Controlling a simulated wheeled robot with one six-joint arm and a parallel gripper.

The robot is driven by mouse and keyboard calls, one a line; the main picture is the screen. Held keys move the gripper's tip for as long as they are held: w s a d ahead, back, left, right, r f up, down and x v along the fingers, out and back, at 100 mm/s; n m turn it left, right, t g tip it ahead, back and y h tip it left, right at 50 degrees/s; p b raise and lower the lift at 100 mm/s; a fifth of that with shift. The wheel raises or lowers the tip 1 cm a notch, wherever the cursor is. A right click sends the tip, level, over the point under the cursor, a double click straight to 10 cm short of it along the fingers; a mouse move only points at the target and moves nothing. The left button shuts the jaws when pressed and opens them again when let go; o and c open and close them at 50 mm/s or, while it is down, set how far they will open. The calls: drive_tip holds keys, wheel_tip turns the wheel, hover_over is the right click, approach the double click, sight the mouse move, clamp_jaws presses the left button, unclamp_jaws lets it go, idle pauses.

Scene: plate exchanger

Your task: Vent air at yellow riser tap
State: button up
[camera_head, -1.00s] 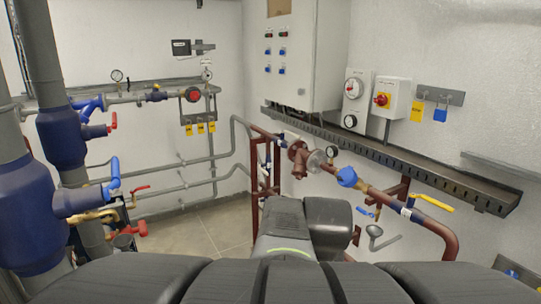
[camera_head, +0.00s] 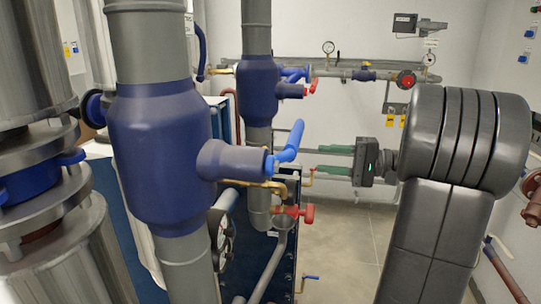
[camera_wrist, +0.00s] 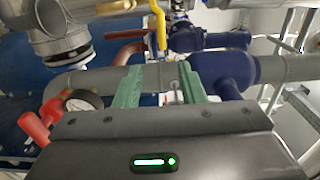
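A yellow lever handle (camera_wrist: 160,26) stands beyond my fingers in the wrist view, near the top centre. I cannot tell whether it is the riser tap. In the head view, brass pipework (camera_head: 258,184) sits by the large blue valve body (camera_head: 160,140), but no yellow handle shows clearly there. My gripper (camera_head: 318,160) reaches left toward the pipes, with its two green fingers apart. In the wrist view, the fingers (camera_wrist: 162,88) are spread with nothing held between them; a grey pipe lies behind the gap.
A second blue valve body (camera_head: 258,90) has a blue lever (camera_head: 297,74) beside it. A red handle (camera_head: 307,212) sticks out lower down. A pressure gauge (camera_wrist: 82,100) and red handles (camera_wrist: 38,122) are left of my fingers. Bare floor (camera_head: 345,235) lies at centre.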

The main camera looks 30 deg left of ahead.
drive_tip(key=p+x, duration=0.3)
drive_tip(key=x, duration=1.1)
drive_tip(key=shift+s+d+r, duration=0.1)
drive_tip(key=shift+c, duration=0.3)
clamp_jaws()
